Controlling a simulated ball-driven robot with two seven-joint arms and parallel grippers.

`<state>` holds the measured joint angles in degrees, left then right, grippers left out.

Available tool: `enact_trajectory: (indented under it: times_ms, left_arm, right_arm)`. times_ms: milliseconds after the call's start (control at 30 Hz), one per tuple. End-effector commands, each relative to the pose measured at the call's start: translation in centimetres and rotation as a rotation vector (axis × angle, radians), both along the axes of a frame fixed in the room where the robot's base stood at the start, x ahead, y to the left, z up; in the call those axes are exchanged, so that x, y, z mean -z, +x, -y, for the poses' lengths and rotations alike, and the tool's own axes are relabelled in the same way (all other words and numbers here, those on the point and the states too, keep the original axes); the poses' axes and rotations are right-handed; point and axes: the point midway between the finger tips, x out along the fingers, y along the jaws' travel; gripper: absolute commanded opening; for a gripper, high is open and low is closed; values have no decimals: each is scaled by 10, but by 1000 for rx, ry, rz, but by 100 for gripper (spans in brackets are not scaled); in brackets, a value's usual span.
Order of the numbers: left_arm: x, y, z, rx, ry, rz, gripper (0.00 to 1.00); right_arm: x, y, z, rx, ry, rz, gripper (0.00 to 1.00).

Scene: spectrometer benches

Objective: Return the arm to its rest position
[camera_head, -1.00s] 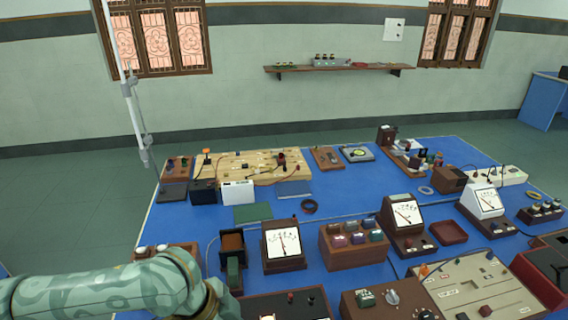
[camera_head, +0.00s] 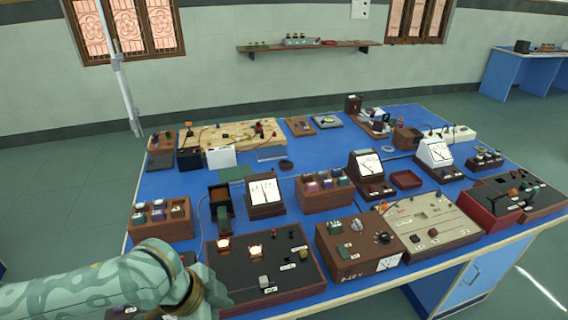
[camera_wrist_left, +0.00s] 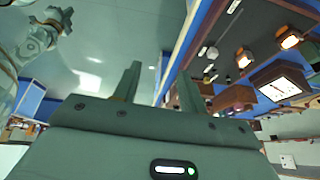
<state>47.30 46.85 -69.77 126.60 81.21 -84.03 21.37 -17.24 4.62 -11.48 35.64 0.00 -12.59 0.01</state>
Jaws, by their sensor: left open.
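My left arm (camera_head: 150,280) comes in from the lower left of the head view, in patterned green, and bends down at a brown-ringed joint near the table's front edge. Its gripper is out of sight in that view. In the left wrist view my left gripper (camera_wrist_left: 157,85) shows two dark fingers spread apart with nothing between them. Grey floor shows behind the fingers, and the table edge with its instruments lies to their right. My right gripper is not in view.
The blue table (camera_head: 330,205) is crowded with instruments. A black panel with two lit lamps (camera_head: 266,268) lies close to the right of my arm. A box with several knobs (camera_head: 161,221) stands behind the arm. A white pole (camera_head: 122,85) rises at the table's far left.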

Motion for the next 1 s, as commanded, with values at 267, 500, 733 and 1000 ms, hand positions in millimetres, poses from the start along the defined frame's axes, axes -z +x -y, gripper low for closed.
enact_trajectory:
  times_ms: [267,500,733,1000]
  left_arm:
    - [-1,-2,27,27,-66,100,42]
    - [-10,2,51,-22,-150,254,42]
    - [-10,14,20,-288,-137,432,42]
    - [29,-27,-116,-680,232,476,42]
  right_arm:
    - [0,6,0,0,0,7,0]
    - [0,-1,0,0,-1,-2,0]
    - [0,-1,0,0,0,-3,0]
    - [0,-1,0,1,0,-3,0]
